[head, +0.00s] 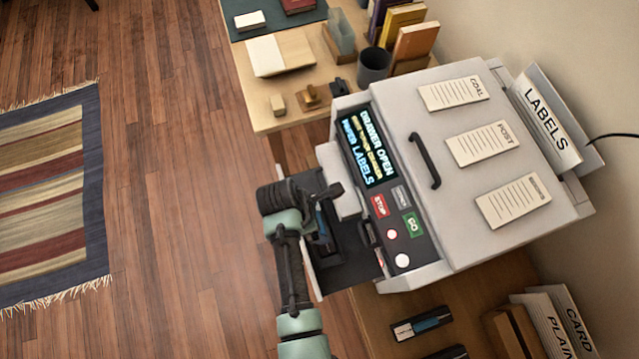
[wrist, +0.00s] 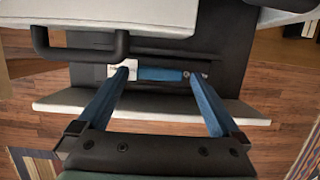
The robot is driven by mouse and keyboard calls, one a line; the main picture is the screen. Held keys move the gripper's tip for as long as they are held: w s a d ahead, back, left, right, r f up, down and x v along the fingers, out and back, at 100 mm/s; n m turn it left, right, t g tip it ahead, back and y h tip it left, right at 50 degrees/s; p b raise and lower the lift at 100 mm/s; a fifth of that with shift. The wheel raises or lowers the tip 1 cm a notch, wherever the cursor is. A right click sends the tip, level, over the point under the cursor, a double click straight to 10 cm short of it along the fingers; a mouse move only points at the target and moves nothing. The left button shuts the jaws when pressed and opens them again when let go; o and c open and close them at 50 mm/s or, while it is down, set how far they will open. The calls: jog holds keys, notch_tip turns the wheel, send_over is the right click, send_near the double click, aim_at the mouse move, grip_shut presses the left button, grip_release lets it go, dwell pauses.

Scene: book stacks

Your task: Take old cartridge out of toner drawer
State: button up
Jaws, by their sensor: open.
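The printer's toner drawer (head: 360,268) is pulled out on the machine's left side. In the wrist view, the dark drawer (wrist: 225,45) holds the old cartridge (wrist: 160,74), with a blue band and a white label at its left end. My gripper (head: 326,238) is over the drawer in the head view, where it hides most of the cartridge. In the wrist view my gripper (wrist: 163,78) is open, its two blue fingers reaching toward the cartridge, one near each end of the blue band. I cannot tell whether they touch it.
The printer (head: 450,235) has a screen reading "DRAWER OPEN" (head: 368,150) and a black lid handle (head: 425,160). A dark cartridge with a blue band (head: 421,324) lies on the table below, with another (head: 450,353) partly visible. The wooden floor at left is clear beside a striped rug (head: 45,195).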

jog(key=shift+d+f, duration=0.1)
jog(key=shift+f, duration=0.4)
grip_shut()
